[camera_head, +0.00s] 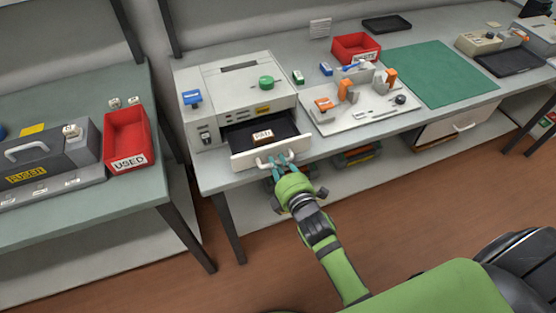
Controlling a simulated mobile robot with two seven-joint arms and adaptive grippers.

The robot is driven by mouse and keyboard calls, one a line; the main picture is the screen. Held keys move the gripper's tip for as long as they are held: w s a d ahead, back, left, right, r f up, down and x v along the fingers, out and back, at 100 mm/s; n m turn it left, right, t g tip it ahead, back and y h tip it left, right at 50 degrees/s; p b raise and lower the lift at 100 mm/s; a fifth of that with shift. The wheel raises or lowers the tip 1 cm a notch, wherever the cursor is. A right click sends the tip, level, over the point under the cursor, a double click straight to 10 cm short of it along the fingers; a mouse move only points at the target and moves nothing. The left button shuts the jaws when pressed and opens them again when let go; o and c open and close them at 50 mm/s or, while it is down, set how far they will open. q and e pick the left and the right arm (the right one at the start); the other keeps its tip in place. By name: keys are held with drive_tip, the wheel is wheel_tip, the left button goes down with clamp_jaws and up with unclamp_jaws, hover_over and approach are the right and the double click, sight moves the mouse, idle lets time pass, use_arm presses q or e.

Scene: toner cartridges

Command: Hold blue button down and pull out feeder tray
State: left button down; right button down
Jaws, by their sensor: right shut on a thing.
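The feeder tray (238,161) is a drawer with a white front and a dark inside. It sticks out from the front of the grey machine (187,69) on the bench. A small labelled block (263,136) lies inside it. My right gripper (277,162) is shut on the handle at the tray's front, with my green arm reaching up from the bottom of the picture. The blue button (191,97) is on the machine's top left, and nothing touches it. My left gripper is out of view.
Right of the machine stand a pale board (331,122) with orange-handled parts, a red bin (345,57) and a green mat (470,91). On the left bench are a grey fuser unit (62,153) and a red USED bin (109,153). The floor in front is clear.

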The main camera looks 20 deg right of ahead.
drive_tip(key=c, duration=1.2)
unclamp_jaws()
drive_tip(key=shift+w, duration=0.1)
drive_tip(key=shift+o, duration=0.2)
drive_tip(key=v, duration=1.2)
drive_tip(key=s+a+f+m+g, duration=0.1)
drive_tip(key=s+f+m+g, duration=0.3)
drive_tip(key=f, duration=1)
drive_tip(key=s+f+m+g, duration=0.3)
drive_tip(key=s+f, duration=0.2)
drive_tip(key=f, duration=0.9)
drive_tip(key=s+d+f+m+g, duration=0.3)
drive_tip(key=s+f+m, duration=0.1)
drive_tip(key=s+f, duration=0.4)
drive_tip(key=s+d+f+m+g, duration=0.3)
drive_tip(key=s+f, duration=0.5)
drive_tip(key=s, duration=0.5)
drive_tip(key=shift+s+d+m+g+h, duration=0.3)
drive_tip(key=shift+m+g, duration=0.5)
drive_tip(key=shift+m, duration=0.2)
